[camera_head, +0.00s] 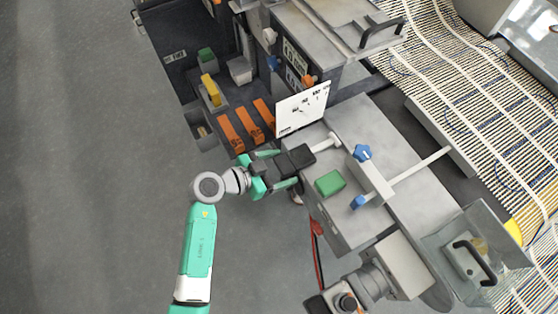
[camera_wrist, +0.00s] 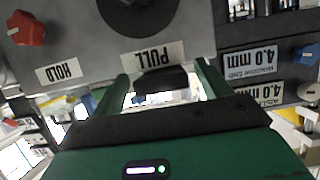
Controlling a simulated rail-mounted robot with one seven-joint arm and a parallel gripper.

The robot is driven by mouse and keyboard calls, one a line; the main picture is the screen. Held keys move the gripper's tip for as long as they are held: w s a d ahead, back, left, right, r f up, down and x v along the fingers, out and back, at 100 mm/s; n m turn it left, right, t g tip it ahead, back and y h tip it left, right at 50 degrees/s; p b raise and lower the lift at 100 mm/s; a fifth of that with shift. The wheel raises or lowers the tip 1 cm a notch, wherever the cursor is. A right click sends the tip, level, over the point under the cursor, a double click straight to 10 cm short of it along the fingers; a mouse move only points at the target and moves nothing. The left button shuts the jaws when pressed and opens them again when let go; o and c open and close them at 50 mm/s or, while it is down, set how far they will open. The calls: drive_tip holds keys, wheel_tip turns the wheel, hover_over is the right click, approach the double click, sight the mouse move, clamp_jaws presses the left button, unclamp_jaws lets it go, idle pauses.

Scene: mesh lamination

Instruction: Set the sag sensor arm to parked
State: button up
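No label in view names the sag sensor arm. A pale rod (camera_head: 424,166) runs from a grey block with blue knobs (camera_head: 362,152) on the bench toward the mesh; I cannot tell whether it is that arm. My gripper (camera_head: 292,166) is at the bench's left edge, around or beside a black block-shaped part. Contact with the fingers is unclear.
A white dial plate (camera_head: 302,108) stands close above my gripper. A green block (camera_head: 329,183) lies on the bench. Orange strips (camera_head: 247,124) lie left. Open floor (camera_head: 90,200) is at left.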

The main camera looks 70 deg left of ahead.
drive_tip(key=p+v, duration=0.1)
drive_tip(key=v, duration=0.6)
drive_tip(key=shift+s+r, duration=0.15)
drive_tip(key=shift+s, duration=0.2)
